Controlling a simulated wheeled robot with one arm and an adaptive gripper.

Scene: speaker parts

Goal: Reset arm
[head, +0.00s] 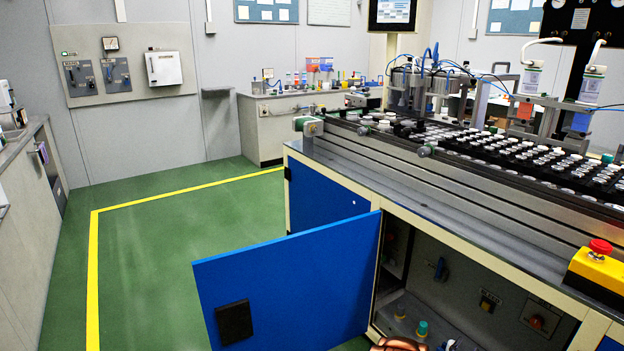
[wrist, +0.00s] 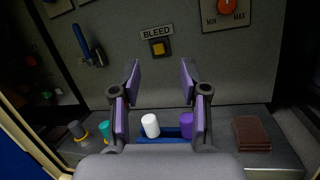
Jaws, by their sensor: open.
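My gripper (wrist: 160,85) is open in the wrist view, with purple pads on its two fingers. Nothing is between the fingertips. It points into the open cabinet toward a grey panel (wrist: 240,75). Beyond and below the fingers a white cylinder (wrist: 150,126) and a purple cylinder (wrist: 187,124) stand at a blue tray (wrist: 172,133). They look apart from the fingers. In the head view only a copper-coloured part of my arm shows at the bottom edge; the gripper itself cannot be made out there.
The cabinet's blue door (head: 290,280) hangs open. The panel bears a BLEED button (wrist: 158,48), a MIN/MAX knob (wrist: 228,8) and a blue lever (wrist: 83,42). A brown block (wrist: 251,134) and a teal-topped bottle (wrist: 104,131) are on the shelf. Green floor (head: 150,260) is clear at left.

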